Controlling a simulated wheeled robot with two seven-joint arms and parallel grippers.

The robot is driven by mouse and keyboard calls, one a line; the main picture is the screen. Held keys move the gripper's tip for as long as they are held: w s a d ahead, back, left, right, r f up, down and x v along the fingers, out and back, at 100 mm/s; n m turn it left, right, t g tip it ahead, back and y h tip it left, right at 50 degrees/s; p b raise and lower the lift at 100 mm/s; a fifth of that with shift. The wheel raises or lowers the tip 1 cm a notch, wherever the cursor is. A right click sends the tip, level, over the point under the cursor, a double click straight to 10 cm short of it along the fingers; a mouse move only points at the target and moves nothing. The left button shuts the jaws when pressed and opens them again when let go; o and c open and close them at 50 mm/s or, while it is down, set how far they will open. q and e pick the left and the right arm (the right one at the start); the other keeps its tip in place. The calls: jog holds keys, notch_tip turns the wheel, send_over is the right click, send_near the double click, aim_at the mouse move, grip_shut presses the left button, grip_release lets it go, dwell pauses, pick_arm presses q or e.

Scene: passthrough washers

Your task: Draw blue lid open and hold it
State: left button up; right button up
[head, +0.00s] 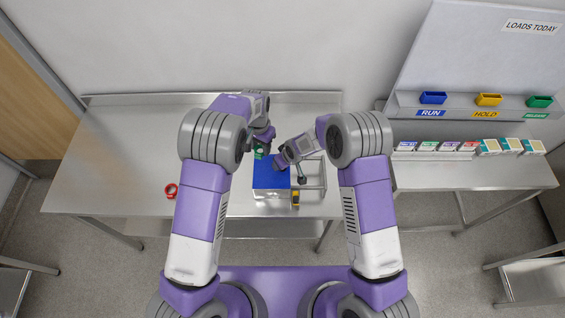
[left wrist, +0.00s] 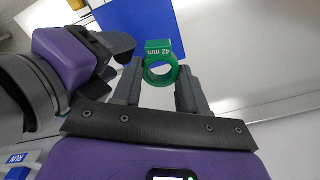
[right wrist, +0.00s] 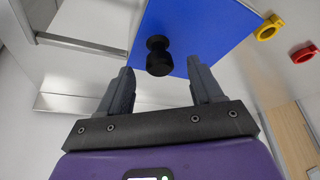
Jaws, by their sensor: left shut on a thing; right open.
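The blue lid (head: 270,174) covers the top of a box on the steel table and looks closed. A black knob (right wrist: 158,56) stands on the lid. My right gripper (right wrist: 160,72) is open, with the knob between and just beyond its fingertips; I cannot tell whether they touch. The right gripper (head: 281,162) is over the lid in the head view. My left gripper (left wrist: 156,75) is shut on a green ring (left wrist: 160,65) marked 42 mm. It holds the ring behind the lid in the head view, where the ring (head: 259,152) is partly hidden.
A red ring (head: 171,190) lies on the table to the left; a yellow ring (right wrist: 268,27) shows near it in the right wrist view. An open frame (head: 314,175) adjoins the lid.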

jog(key=shift+x, duration=1.7)
grip_shut()
jog(key=d, duration=1.1)
jog(key=shift+d, duration=0.25)
